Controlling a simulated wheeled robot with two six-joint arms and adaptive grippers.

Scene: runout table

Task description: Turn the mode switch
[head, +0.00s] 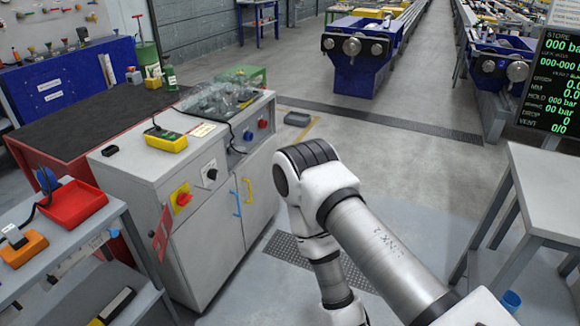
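A small black rotary switch on a white plate (210,174), which looks like the mode switch, is on the upper front of the grey cabinet (215,245). Its exact setting is too small to read. A red knob on a yellow plate (181,198) is to its left. A blue knob (248,136) and a red knob (263,124) are higher up to its right. My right arm comes in from the lower right, bends right of the cabinet and runs down out of the picture. Neither of my grippers is in view.
A yellow meter (165,139) lies on the cabinet top. A grey shelf cart (85,235) with a red tray (74,203) stands close at left. A red tag (162,234) hangs by the cabinet's left edge. A light table (548,190) is at right. Open floor lies beyond my arm.

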